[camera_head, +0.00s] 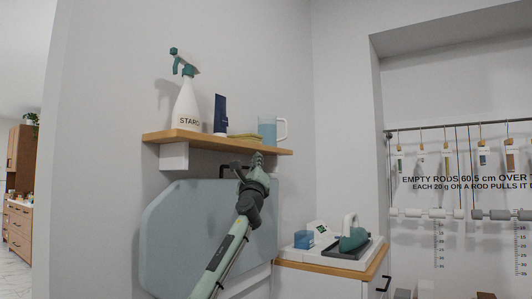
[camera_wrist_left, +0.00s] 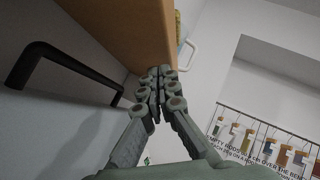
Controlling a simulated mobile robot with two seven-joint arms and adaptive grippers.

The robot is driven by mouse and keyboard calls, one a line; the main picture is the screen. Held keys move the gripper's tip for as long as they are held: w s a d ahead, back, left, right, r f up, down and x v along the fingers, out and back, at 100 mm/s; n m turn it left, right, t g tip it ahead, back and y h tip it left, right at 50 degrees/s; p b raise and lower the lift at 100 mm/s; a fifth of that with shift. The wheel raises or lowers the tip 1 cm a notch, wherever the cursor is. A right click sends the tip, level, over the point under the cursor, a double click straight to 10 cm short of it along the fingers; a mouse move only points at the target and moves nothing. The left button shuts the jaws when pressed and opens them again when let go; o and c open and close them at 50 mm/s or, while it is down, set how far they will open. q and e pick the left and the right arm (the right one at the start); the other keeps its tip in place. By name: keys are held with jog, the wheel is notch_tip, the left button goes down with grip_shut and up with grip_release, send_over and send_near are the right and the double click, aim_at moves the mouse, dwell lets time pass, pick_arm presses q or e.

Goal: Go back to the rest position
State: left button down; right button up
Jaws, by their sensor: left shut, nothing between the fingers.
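My left gripper (camera_head: 257,160) is raised in front of the wall shelf (camera_head: 180,136), with its fingertips close to the shelf's front edge. In the left wrist view its fingers (camera_wrist_left: 160,72) are together and hold nothing, just beside the shelf's wooden underside (camera_wrist_left: 120,25). I cannot tell whether the fingertips touch the shelf. My right gripper is not in either view.
On the shelf stand a spray bottle (camera_head: 187,105), a dark blue tube (camera_head: 220,115) and a mug (camera_head: 268,130). A folded grey-blue board (camera_head: 175,230) hangs below, near a black bracket (camera_wrist_left: 75,65). An iron (camera_head: 353,238) sits on the cabinet at right. Hanging rods (camera_head: 430,213) are farther right.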

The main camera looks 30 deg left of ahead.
pick_arm(q)
jog(key=s+d, duration=0.4)
jog(key=s, duration=0.1)
jog(key=shift+s+d+r, duration=0.2)
jog(key=shift+s+r, duration=0.1)
jog(key=shift+s, duration=0.1)
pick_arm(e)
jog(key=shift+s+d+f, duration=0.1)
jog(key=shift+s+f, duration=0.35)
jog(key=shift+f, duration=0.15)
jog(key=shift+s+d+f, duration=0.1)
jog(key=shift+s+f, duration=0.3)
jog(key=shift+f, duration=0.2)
